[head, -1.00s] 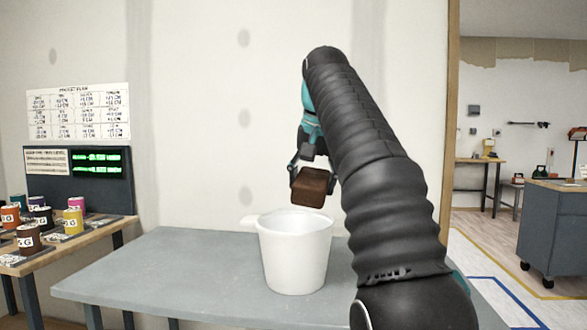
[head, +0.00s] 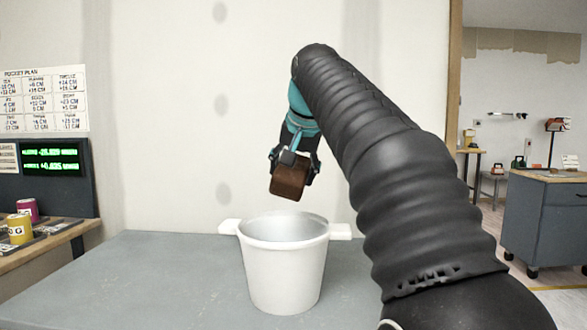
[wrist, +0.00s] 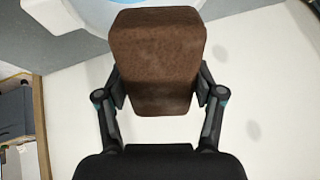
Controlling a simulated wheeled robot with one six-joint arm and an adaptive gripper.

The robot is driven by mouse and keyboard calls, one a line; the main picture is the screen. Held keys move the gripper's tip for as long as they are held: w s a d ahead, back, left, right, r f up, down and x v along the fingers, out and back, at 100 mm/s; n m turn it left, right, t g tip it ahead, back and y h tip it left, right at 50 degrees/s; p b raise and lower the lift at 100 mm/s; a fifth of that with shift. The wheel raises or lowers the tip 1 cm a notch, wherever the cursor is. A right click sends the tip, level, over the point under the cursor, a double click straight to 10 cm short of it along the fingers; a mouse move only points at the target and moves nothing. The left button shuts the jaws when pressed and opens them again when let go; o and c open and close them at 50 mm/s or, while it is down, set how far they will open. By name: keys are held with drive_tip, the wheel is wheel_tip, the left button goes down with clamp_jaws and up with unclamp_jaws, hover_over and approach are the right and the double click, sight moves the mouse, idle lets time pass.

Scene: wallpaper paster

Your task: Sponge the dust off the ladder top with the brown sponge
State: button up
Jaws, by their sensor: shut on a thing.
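The brown sponge (head: 289,180) is a block held in my gripper (head: 292,168). It hangs in the air above and slightly behind the white bucket's rim in the head view. In the wrist view the brown sponge (wrist: 157,60) sits between both fingers of my gripper (wrist: 158,92), which press on its sides. No ladder top and no dust can be made out in these frames.
A white bucket (head: 284,275) with two side handles stands on a grey table (head: 180,270). A shelf with pots (head: 20,228) and a dark display panel (head: 55,157) stand at the left. A grey cabinet (head: 545,225) is at the right. The table left of the bucket is clear.

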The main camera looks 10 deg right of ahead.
drive_tip(key=f+b, duration=0.1)
drive_tip(key=a+f+b, duration=0.1)
drive_tip(key=f, duration=0.1)
drive_tip(key=shift+a+f, duration=0.15)
wheel_tip(320, 180, down, 10)
drive_tip(key=b, duration=0.8)
drive_tip(key=shift+f, duration=0.75)
drive_tip(key=shift+f, duration=0.3)
drive_tip(key=shift+f, duration=0.1)
idle(0.7)
